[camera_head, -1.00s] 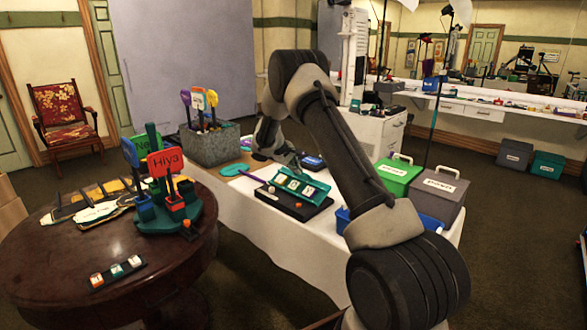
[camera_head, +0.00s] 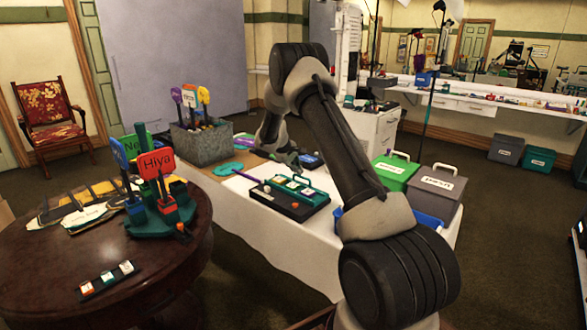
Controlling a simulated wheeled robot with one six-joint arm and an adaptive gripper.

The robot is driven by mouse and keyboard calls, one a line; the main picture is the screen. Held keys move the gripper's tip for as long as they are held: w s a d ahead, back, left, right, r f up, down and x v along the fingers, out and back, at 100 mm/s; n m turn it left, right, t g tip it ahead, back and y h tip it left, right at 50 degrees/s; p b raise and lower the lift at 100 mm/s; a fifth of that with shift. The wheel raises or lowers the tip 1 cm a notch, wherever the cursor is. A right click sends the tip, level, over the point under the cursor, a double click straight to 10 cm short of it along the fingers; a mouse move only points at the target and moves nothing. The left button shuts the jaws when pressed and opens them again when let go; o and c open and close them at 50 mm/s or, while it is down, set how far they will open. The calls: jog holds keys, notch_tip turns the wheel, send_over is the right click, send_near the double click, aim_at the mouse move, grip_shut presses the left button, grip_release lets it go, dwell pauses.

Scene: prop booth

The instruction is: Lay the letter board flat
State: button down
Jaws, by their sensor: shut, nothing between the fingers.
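The teal letter board (camera_head: 313,198) with pale letter tiles lies on a black base (camera_head: 287,209) on the white-covered table. It looks flat or nearly flat on the base, and a teal handle-like edge shows along its back. My gripper (camera_head: 294,163) is just behind the board, above the table, and looks apart from it. The fingers are small and dark in this view, but they appear closed with nothing held. My forearm passes to the right of the board.
A grey box (camera_head: 203,148) of paddle signs and a teal flat piece (camera_head: 237,169) are left of my gripper. Green (camera_head: 393,174) and grey (camera_head: 436,193) lidded boxes stand right of my arm. A round table (camera_head: 60,262) with signs is at the left.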

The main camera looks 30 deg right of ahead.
jog(key=shift+w+d+f, duration=0.15)
jog(key=shift+d+f, duration=0.35)
jog(key=shift+d+f, duration=0.1)
jog(key=shift+f, duration=0.05)
dwell(0.4)
notch_tip(320, 180, up, 14)
jog(key=s+a, duration=0.1)
jog(key=a, duration=0.2)
jog(key=s+a+f+g+y, duration=0.1)
jog(key=s+f+g, duration=0.1)
jog(key=s+f, duration=0.45)
jog(key=s+a+r+m+t+y, duration=0.1)
jog(key=s+a+r, duration=0.3)
jog(key=s, duration=1)
jog(key=s+a+r+m+t+y, duration=0.1)
jog(key=s+a+r+y, duration=0.1)
jog(key=s+a+r, duration=0.3)
jog(key=s+a+r+m+t+y, duration=0.2)
jog(key=s+a+r, duration=0.3)
jog(key=s+r, duration=0.6)
jog(key=s, duration=1.3)
jog(key=shift+s, duration=0.15)
